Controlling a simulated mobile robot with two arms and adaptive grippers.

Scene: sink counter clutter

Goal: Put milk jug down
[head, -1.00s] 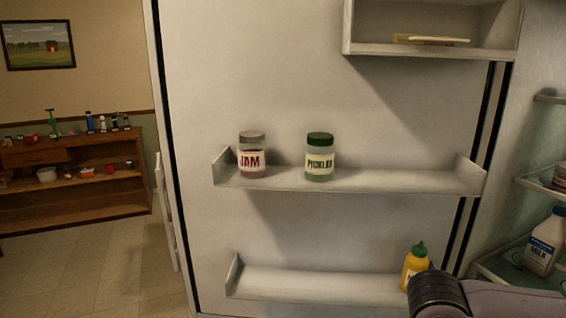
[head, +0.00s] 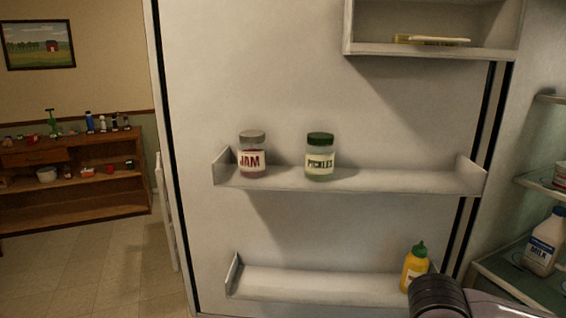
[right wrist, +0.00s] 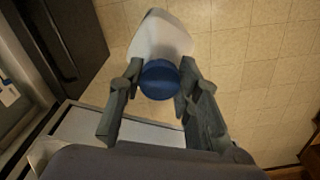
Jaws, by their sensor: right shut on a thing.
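In the right wrist view my right gripper (right wrist: 160,80) is shut on a white milk jug (right wrist: 160,35) with a round blue cap. The fingers lie on both sides at the cap. The jug is held over the tiled floor, and its label is not visible. In the head view only a dark joint and a link of my arm show at the bottom right; the right gripper and the held jug are out of that view. My left gripper is in neither view.
The open fridge door has a shelf (head: 400,182) with a jam jar (head: 252,160) and pickles jar (head: 320,160). A yellow bottle (head: 414,268) stands on the lower door shelf (head: 310,283). Another milk bottle (head: 543,245) stands on a fridge shelf (head: 520,280) at right.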

